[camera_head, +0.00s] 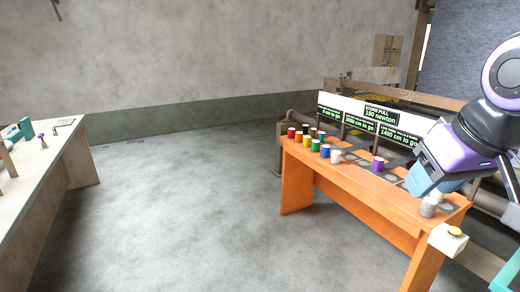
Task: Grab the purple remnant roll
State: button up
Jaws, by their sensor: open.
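The purple roll (378,163) stands upright on the orange bench (297,187), in the head view right of centre. It is apart from the other rolls, with a small gap to the white one on its left. My gripper (430,190) hangs over the right part of the bench, to the right of the purple roll and apart from it. It is open and holds nothing that I can see. Its fingertips are small and hard to make out against the bluish hand.
Several coloured rolls stand left of the purple one, including a white roll (336,156) and a blue roll (325,150). A grey roll (429,206) stands close below my gripper. Display signs (380,116) stand behind the bench. A pale worktable (70,155) is far left; the floor between is clear.

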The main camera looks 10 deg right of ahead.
aim_at(378, 164)
jog(key=i, duration=1.7)
jog(key=i+l+z, duration=0.1)
jog(key=i+z, duration=0.3)
jog(key=i+j+z, duration=0.1)
jog(key=i+z, duration=0.35)
jog(key=i+j+z, duration=0.2)
jog(key=i+z, duration=0.2)
